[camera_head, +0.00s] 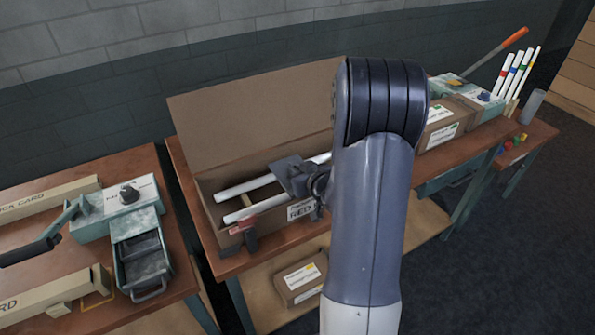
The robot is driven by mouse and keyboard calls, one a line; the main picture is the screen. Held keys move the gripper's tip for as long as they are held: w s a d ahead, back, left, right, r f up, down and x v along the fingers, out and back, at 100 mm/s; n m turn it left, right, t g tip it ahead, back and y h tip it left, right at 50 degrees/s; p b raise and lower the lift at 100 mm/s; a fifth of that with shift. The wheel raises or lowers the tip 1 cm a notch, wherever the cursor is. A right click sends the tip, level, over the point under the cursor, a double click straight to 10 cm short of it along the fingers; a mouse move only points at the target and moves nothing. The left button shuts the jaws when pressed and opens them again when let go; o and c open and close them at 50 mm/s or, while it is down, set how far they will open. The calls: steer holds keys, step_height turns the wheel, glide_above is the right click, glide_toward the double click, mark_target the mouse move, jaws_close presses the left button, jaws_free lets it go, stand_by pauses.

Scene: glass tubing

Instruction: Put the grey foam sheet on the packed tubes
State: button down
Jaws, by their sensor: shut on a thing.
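My gripper (306,181) is over the right part of a long open cardboard box (208,215), left of my raised arm. A small flat dark grey piece (288,172) shows at its end and looks like the grey foam sheet, though it is hard to part from the gripper body. The fingers are mostly hidden; the gripper is shut. Two white tubes lie in the box, an upper one (243,189) and a lower one (248,212), with their right parts covered by my gripper and arm. I cannot tell if the grey piece touches them.
The box's tall lid (245,115) stands open behind. Dark clamp-like pieces (250,240) are at its front edge. A bench with a teal device (130,205) is at left. Colour-banded tubes (515,72) stand at far right. A closed carton (300,280) sits on the lower shelf.

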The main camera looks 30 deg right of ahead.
steer(key=shift+f, duration=0.1)
steer(key=c, duration=2)
jaws_free()
steer(key=shift+f, duration=0.1)
steer(key=shift+c, duration=0.2)
steer(key=o, duration=0.5)
steer(key=shift+c, duration=0.2)
steer(key=shift+r, duration=0.3)
steer(key=v, duration=1.2)
